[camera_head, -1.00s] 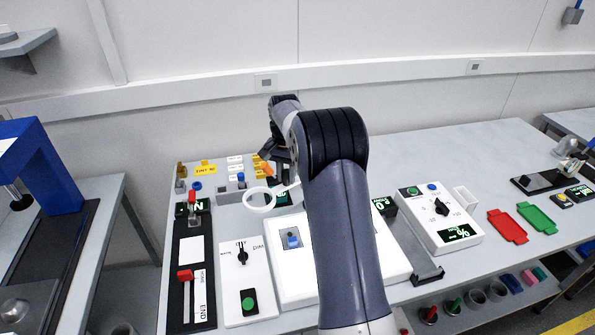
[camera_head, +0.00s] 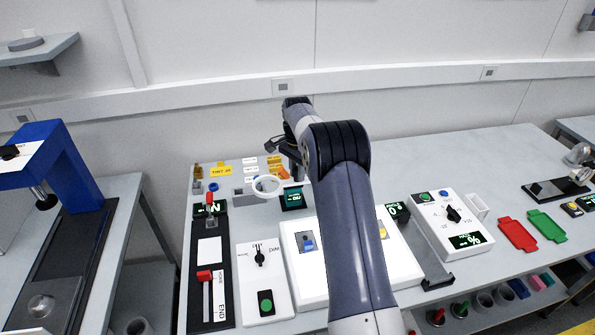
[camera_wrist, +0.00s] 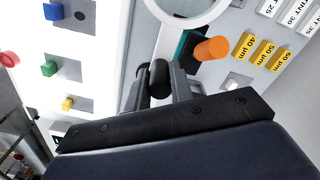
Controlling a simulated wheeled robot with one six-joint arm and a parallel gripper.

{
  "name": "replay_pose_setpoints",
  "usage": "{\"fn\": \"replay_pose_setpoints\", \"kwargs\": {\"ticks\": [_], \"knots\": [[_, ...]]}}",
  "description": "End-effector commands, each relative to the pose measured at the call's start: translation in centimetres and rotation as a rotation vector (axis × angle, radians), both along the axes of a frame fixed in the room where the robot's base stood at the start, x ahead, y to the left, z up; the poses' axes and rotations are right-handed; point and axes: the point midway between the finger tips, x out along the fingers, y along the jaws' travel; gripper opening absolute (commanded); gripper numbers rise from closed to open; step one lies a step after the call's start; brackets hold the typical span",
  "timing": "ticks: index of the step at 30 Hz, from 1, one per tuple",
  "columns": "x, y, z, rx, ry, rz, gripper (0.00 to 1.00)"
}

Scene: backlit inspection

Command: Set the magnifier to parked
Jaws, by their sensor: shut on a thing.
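The magnifier is a white ring (camera_head: 267,186) in the head view, hanging above the back of the bench, behind and left of the lit white panel (camera_head: 290,265). The ring (camera_wrist: 190,8) also shows cut off at the top of the wrist view. My gripper (camera_wrist: 160,82) has its two fingers closed around a dark rounded knob (camera_wrist: 160,76) just below the ring in that view. The knob appears to be the magnifier's grip; its joint to the ring is not clear. In the head view my arm hides the fingertips and part of the magnifier's arm.
An orange peg (camera_wrist: 212,48) and yellow labels (camera_wrist: 248,45) lie close to the right of my fingers. A small dark display (camera_head: 292,199) stands beside the ring. A red-handled slider (camera_head: 205,276) and a dial box (camera_head: 260,257) are at the front left. A red tray (camera_head: 517,234) lies right.

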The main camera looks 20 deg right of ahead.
Motion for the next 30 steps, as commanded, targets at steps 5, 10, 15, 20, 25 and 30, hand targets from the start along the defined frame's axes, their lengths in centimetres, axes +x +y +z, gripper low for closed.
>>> {"fn": "replay_pose_setpoints", "kwargs": {"ticks": [5, 10, 15, 20, 25, 30], "knots": [[0.2, -0.1, 0.2, 0.0, -0.009, -0.001, 0.0], [0.2, 0.0, 0.2, 0.0, -0.009, -0.001, 0.31], [0.1, 0.0, 0.1, -0.001, -0.007, 0.0, 0.43], [0.1, 0.0, 0.1, -0.001, -0.005, 0.0, 0.43], [0.2, 0.0, 0.7, -0.001, -0.007, 0.0, 0.43], [0.2, 0.0, 3.5, -0.001, -0.01, 0.0, 0.43]]}}
